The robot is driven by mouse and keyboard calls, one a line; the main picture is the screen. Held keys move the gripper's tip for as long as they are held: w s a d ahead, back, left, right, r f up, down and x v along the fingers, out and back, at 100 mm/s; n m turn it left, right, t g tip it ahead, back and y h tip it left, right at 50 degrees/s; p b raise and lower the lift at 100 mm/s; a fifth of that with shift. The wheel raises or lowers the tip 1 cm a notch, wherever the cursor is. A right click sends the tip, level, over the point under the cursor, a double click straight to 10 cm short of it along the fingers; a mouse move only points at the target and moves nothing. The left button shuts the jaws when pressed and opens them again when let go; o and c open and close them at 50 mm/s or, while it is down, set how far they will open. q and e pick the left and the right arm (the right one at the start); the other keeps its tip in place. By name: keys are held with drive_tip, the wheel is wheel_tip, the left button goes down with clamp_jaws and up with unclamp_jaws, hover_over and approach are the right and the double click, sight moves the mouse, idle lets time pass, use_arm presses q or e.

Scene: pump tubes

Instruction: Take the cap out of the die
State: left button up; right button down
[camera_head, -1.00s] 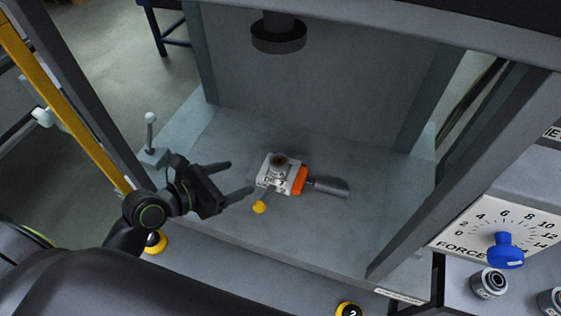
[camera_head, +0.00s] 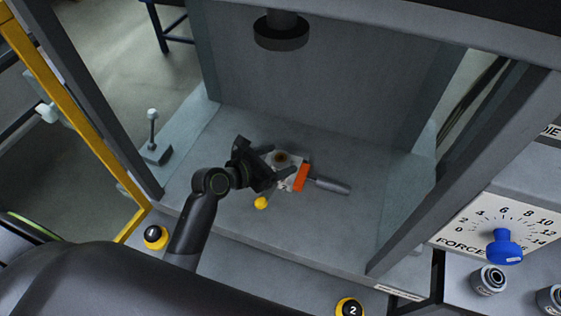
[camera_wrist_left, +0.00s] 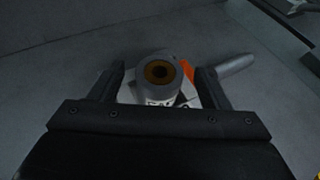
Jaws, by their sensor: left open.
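The die (camera_head: 300,172) is a pale block with an orange side and a grey handle, lying on the press bed under the ram. A grey round piece with a brown ring in its top, seemingly the cap (camera_wrist_left: 160,74), stands upright on the die; in the head view its brown top (camera_head: 282,157) shows partly behind my gripper. My left gripper (camera_head: 280,161) is open at the die. In the left wrist view its two fingers (camera_wrist_left: 163,85) stand on either side of the round piece, with gaps visible. My right gripper is not in view.
The press ram (camera_head: 281,32) hangs above the die. Press posts flank the bed, with a force dial and blue knob (camera_head: 504,247) at right. The bed right of the handle is clear.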

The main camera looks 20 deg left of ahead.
sight(277, 159)
use_arm(q)
drive_tip(key=x, duration=0.3)
drive_tip(key=shift+w+d, duration=0.1)
drive_tip(key=shift+w, duration=0.1)
drive_tip(key=c, duration=1.2)
